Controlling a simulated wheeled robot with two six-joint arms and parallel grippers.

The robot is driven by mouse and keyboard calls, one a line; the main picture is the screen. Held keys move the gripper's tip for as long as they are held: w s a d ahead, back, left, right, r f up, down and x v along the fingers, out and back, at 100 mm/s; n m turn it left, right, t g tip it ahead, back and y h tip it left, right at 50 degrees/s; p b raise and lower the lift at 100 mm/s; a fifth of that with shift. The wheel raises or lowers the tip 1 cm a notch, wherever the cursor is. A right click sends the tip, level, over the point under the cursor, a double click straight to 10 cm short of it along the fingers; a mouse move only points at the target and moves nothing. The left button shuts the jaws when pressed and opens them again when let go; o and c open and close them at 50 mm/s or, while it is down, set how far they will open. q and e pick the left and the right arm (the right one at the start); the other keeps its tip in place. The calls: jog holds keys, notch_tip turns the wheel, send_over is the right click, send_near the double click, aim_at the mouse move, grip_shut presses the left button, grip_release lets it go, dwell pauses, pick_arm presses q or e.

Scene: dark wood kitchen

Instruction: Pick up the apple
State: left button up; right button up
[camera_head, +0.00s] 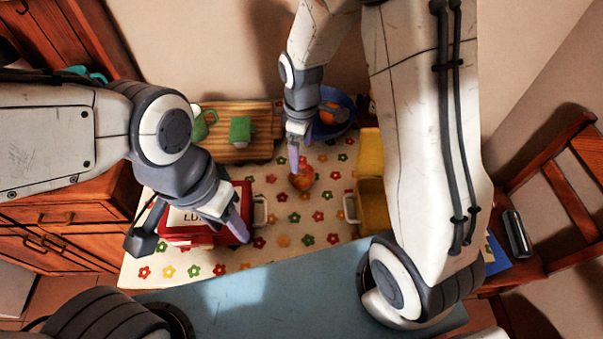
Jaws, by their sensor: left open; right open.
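A small round orange-red fruit (301,178), which looks like the apple, sits on the flowered tablecloth near the middle of the view. My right gripper (296,154) is open and points down just above and behind it. A finger overlaps the fruit's upper edge in the picture; I cannot tell whether they touch. Nothing shows between its fingers. My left gripper (188,232) is open with its fingers spread over the red lunch box (243,196), partly hiding it.
A wooden board (262,115) with a green block (240,130) and a green cup (203,122) lies at the back. A blue bowl (347,103) holding something orange stands behind my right gripper. A yellow open box (374,205) is right of the fruit. A wooden chair (565,185) stands far right.

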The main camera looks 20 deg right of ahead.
aim_at(302, 170)
notch_tip(302, 170, down, 9)
jog(key=shift+d+f, duration=0.1)
dwell(0.4)
jog(key=shift+c, duration=0.3)
jog(key=c, duration=1.2)
